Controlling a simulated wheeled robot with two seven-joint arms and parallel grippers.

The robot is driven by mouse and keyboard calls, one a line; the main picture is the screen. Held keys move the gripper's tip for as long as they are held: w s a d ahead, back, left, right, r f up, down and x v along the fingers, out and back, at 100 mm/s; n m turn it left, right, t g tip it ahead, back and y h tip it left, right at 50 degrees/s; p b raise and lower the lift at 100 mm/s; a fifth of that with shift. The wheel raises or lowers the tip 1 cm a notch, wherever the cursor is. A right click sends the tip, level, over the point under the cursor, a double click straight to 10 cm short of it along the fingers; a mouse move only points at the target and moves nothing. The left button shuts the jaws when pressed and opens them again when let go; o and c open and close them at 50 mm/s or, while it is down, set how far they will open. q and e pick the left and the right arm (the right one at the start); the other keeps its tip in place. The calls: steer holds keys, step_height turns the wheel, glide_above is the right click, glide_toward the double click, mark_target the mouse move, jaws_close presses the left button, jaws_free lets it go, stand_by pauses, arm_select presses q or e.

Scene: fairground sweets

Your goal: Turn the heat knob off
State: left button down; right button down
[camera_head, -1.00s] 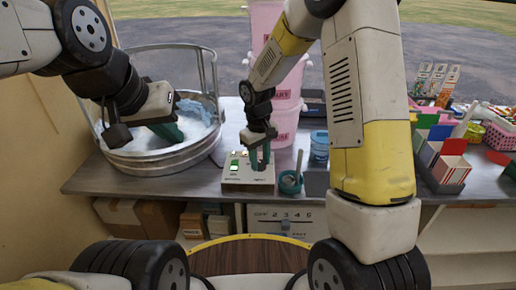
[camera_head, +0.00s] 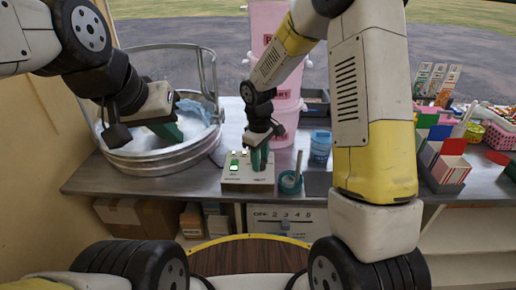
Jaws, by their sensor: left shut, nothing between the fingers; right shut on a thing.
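A small cream control box (camera_head: 247,181) stands on the metal counter, with a lit green switch (camera_head: 234,166) on its left part. My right gripper (camera_head: 260,163) points down at the right part of the box's top. Its green fingers are shut on the heat knob, which they hide. My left gripper (camera_head: 170,133) is shut and empty, over the rim of the round metal tub (camera_head: 160,157) at the left.
Pink tubs (camera_head: 287,125) stand behind the box. A teal tape roll (camera_head: 290,182) and a blue cup (camera_head: 320,147) are close on its right. Striped boxes (camera_head: 452,170) stand at the far right. The counter's front left (camera_head: 190,182) is clear.

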steer(key=c, duration=1)
jaws_free()
steer(key=shift+s+a+r, duration=0.1)
steer(key=shift+s+r, duration=0.05)
steer(key=shift+r, duration=3.75)
steer(key=shift+r, duration=0.15)
steer(key=s+d+r+m+t+y, duration=0.1)
steer(key=s+d+r+m+t, duration=0.2)
steer(key=s+d+r+m, duration=0.2)
steer(key=s+d+r+m+t+y, duration=0.1)
steer(key=s+d+r+m, duration=0.3)
steer(key=s+r, duration=0.7)
steer(key=s+d+t, duration=0.1)
steer(key=s, duration=0.3)
steer(key=shift+d+m+t+y, duration=0.2)
steer(key=shift+m+t+y, duration=0.1)
steer(key=shift+m+t, duration=0.1)
